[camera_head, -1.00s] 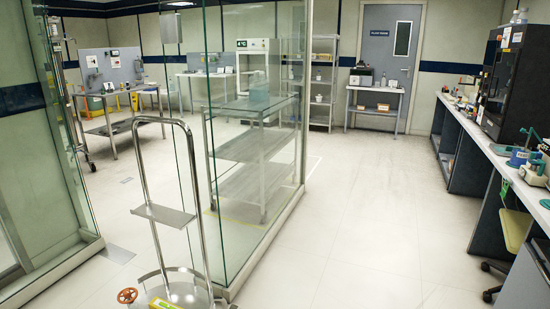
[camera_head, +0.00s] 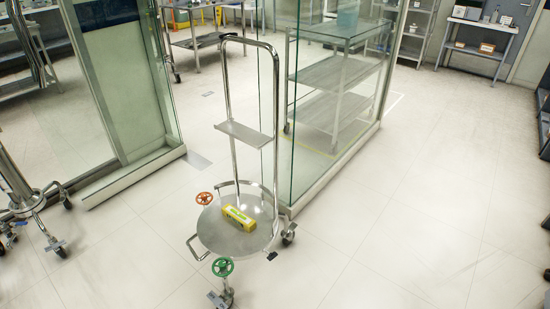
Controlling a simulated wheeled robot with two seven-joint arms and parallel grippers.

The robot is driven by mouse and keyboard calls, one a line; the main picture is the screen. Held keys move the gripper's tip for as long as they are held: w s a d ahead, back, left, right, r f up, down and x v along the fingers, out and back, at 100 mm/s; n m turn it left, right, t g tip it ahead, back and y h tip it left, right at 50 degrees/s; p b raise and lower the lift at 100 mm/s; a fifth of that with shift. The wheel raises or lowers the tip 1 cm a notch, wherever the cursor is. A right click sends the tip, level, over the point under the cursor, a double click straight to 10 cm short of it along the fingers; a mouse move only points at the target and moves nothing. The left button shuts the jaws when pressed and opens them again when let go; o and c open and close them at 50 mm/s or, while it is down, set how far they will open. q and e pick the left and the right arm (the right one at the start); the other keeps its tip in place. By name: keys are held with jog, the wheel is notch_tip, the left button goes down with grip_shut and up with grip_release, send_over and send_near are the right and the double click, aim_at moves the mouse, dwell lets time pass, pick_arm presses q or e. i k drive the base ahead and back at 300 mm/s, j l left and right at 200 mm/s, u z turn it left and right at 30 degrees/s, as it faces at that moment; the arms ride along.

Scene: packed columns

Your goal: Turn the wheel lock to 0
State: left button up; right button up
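A wheeled steel cart with a round platform (camera_head: 215,240) and a tall hoop handle stands in the middle of the view. A small orange-red handwheel (camera_head: 205,198) sits at the platform's left rear side. A green handwheel (camera_head: 223,267) sits at its front, above a caster. No number or mark can be read on either wheel. A yellow and green box (camera_head: 239,217) lies on the platform. Neither of my grippers is in view.
A glass partition (camera_head: 330,100) stands just behind and right of the cart, with a steel shelf rack (camera_head: 335,75) behind it. A second wheeled stand (camera_head: 22,200) is at the left edge. Floor (camera_head: 400,220) to the right and in front is clear.

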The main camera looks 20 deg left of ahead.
aim_at(270, 257)
jog(key=k+j+u, duration=0.1)
jog(key=j, duration=0.7)
jog(key=j+u, duration=0.15)
jog(key=j, duration=0.7)
